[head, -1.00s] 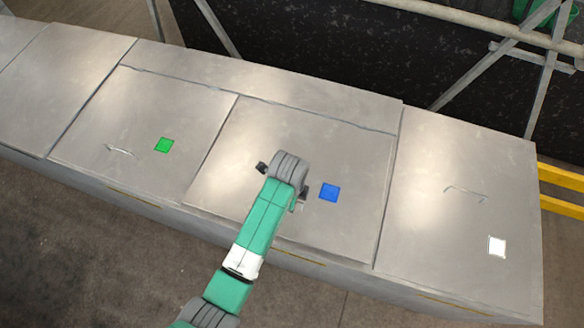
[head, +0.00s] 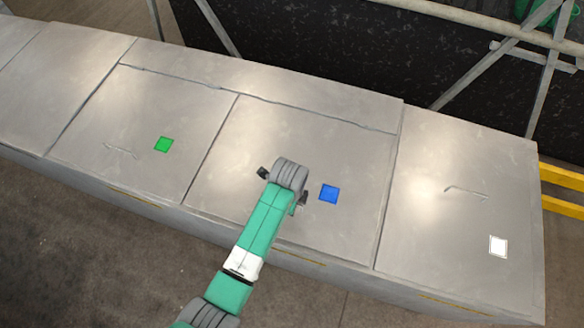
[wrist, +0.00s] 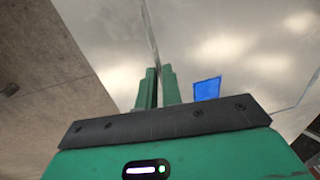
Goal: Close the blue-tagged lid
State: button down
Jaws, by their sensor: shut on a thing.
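The blue-tagged lid (head: 350,150) is a grey metal panel in the middle of the row. It lies flat or very nearly so; I cannot tell whether a small gap remains at its front edge. Its blue tag (head: 329,194) is right of my gripper (wrist: 158,88) and also shows in the wrist view (wrist: 207,88). My gripper's green fingers are close together at the lid, left of the tag. They are shut on the lid's handle, which the fingers and wrist hide. My arm covers part of the lid's front edge in the head view.
A green-tagged lid (head: 150,115) lies flat to the left, with a thin handle. A white-tagged lid (head: 455,205) with a handle lies flat to the right. A dark belt (head: 320,60) and metal rails stand behind. Concrete floor (head: 100,250) is clear in front.

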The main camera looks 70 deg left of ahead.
jog(key=shift+s+d+f, duration=0.1)
jog(key=shift+d+f, duration=0.05)
jog(key=shift+f, duration=0.6)
jog(key=shift+s+d+f, duration=0.1)
jog(key=shift+d+f, duration=0.05)
jog(key=shift+f, duration=0.6)
jog(key=shift+b, duration=0.3)
jog(key=c, duration=1.6)
grip_release()
jog(key=shift+s+d, duration=0.1)
jog(key=shift+o, duration=0.2)
jog(key=shift+r, duration=0.25)
notch_tip(320, 180, up, 7)
jog(key=shift+s+d+r, duration=0.2)
